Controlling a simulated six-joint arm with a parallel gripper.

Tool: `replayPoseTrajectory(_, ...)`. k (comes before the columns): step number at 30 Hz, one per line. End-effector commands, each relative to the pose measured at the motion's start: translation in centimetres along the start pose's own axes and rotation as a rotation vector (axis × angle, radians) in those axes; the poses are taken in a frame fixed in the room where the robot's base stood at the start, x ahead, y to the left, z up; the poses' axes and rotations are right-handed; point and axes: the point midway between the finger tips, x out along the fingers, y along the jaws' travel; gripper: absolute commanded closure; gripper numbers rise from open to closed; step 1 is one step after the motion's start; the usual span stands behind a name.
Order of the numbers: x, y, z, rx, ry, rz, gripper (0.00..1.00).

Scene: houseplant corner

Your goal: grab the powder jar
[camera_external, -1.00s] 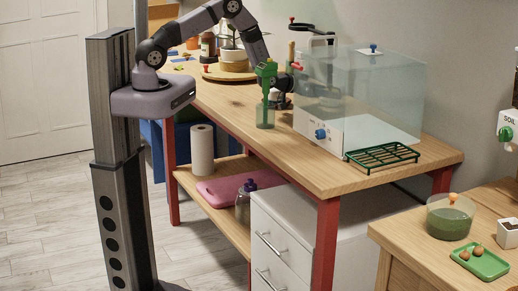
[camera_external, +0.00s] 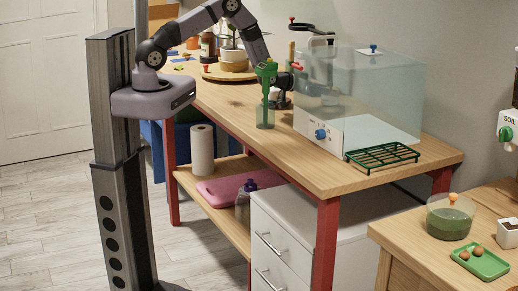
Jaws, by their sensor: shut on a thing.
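My arm reaches over the wooden workbench (camera_external: 318,164), and my dark gripper (camera_external: 279,96) is low over its far half. It is shut on a small pale jar (camera_external: 274,94), which I take to be the powder jar. The jar is tiny in this view and partly hidden by the gripper and by a green-handled tool (camera_external: 266,75). I cannot tell whether the jar touches the bench top. The green tool stands upright in a clear greenish container (camera_external: 265,117), just in front of my gripper.
A clear-walled box with a white base (camera_external: 325,132) stands close on the right, with a green rack (camera_external: 382,157) before it. A potted plant on a round wooden board (camera_external: 228,75) stands behind left. The bench's front middle is clear.

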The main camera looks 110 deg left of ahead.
Motion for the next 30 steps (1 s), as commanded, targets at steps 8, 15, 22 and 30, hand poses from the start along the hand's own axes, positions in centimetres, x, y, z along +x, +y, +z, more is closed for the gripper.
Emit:
replayPoseTrajectory(8,-0.7,0.0,-2.9,0.0,0.01,0.0,1.0)
replayPoseTrajectory(15,-1.8,0.0,-6.3,0.0,0.011,0.0,1.0)
replayPoseTrajectory(22,-2.5,0.0,-8.5,0.0,0.007,0.0,1.0)
replayPoseTrajectory(30,-2.8,0.0,-9.2,0.0,0.005,0.0,1.0)
